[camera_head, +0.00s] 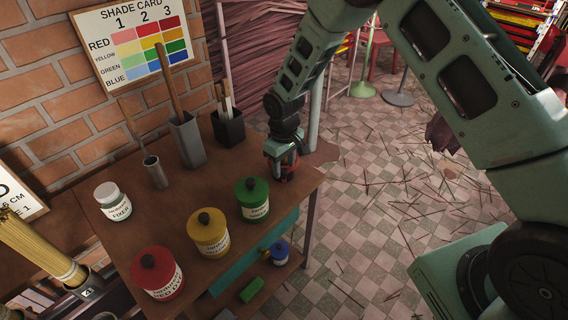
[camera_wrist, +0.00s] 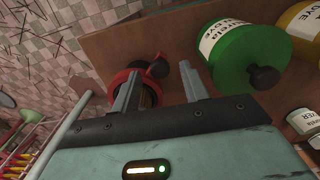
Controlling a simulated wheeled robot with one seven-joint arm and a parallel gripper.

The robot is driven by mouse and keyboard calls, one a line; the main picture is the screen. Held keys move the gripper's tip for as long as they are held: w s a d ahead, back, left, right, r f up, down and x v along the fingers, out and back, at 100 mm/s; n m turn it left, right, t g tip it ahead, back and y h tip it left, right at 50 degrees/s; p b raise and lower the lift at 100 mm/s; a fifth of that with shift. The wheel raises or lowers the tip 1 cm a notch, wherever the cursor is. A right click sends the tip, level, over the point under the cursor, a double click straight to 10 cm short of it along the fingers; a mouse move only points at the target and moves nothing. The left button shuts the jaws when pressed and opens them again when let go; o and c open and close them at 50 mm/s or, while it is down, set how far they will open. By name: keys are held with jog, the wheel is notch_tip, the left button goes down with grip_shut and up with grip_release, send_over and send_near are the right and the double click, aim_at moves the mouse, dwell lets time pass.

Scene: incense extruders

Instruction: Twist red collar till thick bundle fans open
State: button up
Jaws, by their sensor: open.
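A red ring-shaped part (camera_wrist: 115,82) with a dark inside lies between and just beyond my fingers in the wrist view; I take it for the red collar. In the head view only a little red (camera_head: 291,176) shows under my gripper at the table's far right corner. My gripper (camera_head: 284,165) points down there with its fingers apart. In the wrist view my gripper (camera_wrist: 160,78) straddles part of the ring; contact cannot be told. A dark knob shows beside it. No thick bundle shows clearly at the ring; a yellow stick bundle (camera_head: 38,245) stands at lower left.
Green (camera_head: 252,200), yellow (camera_head: 208,232) and red (camera_head: 158,273) dye jars stand on the wooden table (camera_head: 120,240). The green jar is close to my gripper. A white fixer jar (camera_head: 113,201) and tool holders (camera_head: 187,140) stand behind. The floor at right is littered with sticks.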

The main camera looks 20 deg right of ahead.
jog(key=shift+f, duration=0.35)
grip_shut()
jog(key=shift+d, duration=0.15)
jog(key=w+d+n, duration=0.2)
jog(key=d+n, duration=0.2)
jog(key=n, duration=0.4)
jog(key=w+d+n+p, duration=0.1)
jog(key=w+d+n, duration=0.2)
jog(key=n, duration=0.6)
jog(key=shift+w+d, duration=0.2)
jog(key=shift+d, duration=1.1)
